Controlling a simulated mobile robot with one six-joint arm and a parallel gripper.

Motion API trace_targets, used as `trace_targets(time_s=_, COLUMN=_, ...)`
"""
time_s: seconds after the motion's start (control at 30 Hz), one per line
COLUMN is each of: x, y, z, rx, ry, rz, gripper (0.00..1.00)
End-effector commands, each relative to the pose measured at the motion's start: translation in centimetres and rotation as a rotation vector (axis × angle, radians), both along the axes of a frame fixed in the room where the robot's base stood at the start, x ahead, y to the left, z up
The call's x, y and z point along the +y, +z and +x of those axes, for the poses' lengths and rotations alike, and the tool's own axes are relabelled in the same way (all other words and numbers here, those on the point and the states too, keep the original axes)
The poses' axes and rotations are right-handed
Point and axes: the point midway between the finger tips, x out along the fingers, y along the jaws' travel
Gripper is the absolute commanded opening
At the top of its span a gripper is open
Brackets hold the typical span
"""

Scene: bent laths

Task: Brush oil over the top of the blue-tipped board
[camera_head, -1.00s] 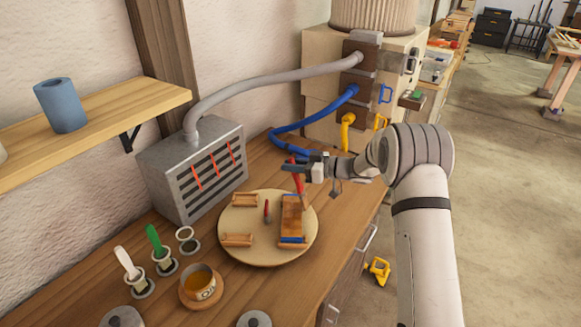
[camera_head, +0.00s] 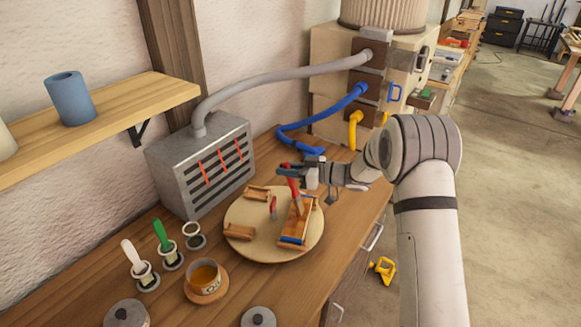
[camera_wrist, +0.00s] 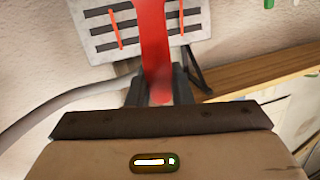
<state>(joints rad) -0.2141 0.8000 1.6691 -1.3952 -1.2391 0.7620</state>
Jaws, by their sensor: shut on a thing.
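The blue-tipped board (camera_head: 296,223) lies on the right side of a round turntable (camera_head: 262,248), with blue showing at its near end. My gripper (camera_head: 288,168) is above the board's far part, shut on the upper end of a red-handled brush (camera_head: 294,188). The brush hangs down at a slight tilt over the board. I cannot tell whether its bristles touch the wood. In the wrist view the red handle (camera_wrist: 152,40) rises between my fingers, and the board is out of sight. A cup of amber liquid (camera_head: 204,276) stands on a wooden coaster.
Two small wooden pieces (camera_head: 239,232) and a short red upright (camera_head: 273,207) stand on the turntable. A white brush (camera_head: 131,257) and green brush (camera_head: 161,236) stand in holders beside an empty holder (camera_head: 193,232). A grey heater (camera_head: 202,165) is behind left.

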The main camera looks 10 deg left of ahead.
Motion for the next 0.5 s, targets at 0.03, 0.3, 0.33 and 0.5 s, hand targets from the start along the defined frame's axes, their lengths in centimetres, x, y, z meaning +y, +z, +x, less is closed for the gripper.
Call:
trace_targets(time_s=0.03, x=0.2, y=-0.1, z=-0.5, rx=0.002, ry=0.002, rz=-0.001, gripper=0.00)
trace_targets(time_s=0.3, x=0.8, y=0.1, z=-2.1, rx=0.000, ry=0.001, rz=0.000, gripper=0.00)
trace_targets(time_s=0.33, x=0.8, y=0.1, z=-2.1, rx=0.000, ry=0.001, rz=0.000, gripper=0.00)
trace_targets(time_s=0.5, x=1.1, y=0.0, z=-2.9, rx=0.000, ry=0.001, rz=-0.001, gripper=0.00)
